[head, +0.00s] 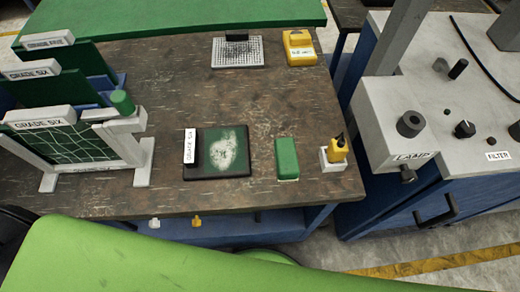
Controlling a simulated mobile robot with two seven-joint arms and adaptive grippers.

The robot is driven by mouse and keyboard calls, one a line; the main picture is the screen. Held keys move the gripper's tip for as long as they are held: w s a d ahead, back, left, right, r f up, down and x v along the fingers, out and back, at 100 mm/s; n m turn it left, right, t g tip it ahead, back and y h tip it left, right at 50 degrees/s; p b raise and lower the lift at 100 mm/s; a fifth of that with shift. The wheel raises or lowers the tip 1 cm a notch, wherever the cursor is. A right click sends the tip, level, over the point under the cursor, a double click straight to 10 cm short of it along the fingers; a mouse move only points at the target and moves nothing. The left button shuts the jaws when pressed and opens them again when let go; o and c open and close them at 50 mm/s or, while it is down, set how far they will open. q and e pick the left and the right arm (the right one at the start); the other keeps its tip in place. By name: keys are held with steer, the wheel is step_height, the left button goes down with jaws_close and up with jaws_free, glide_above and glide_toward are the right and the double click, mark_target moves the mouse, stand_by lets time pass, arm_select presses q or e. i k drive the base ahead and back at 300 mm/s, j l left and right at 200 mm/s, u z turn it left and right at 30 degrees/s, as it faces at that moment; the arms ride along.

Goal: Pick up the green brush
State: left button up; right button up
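A green block with a pale lower edge (287,158), which looks like the green brush, lies on the worn brown table (170,85), near its front right part. It is fully visible and nothing touches it from above. Neither my left nor my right gripper is in view.
Left of the block is a dark square plate (202,170) with a whitish patch. Close on its right, a yellow item with a black top (337,149) sits in a white holder. Labelled racks (65,140) stand at left. A grey lamp unit (430,110) stands right, across a gap.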

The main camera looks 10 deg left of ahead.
mark_target(287, 166)
steer(key=k+j+z, duration=0.15)
steer(key=k+j, duration=0.7)
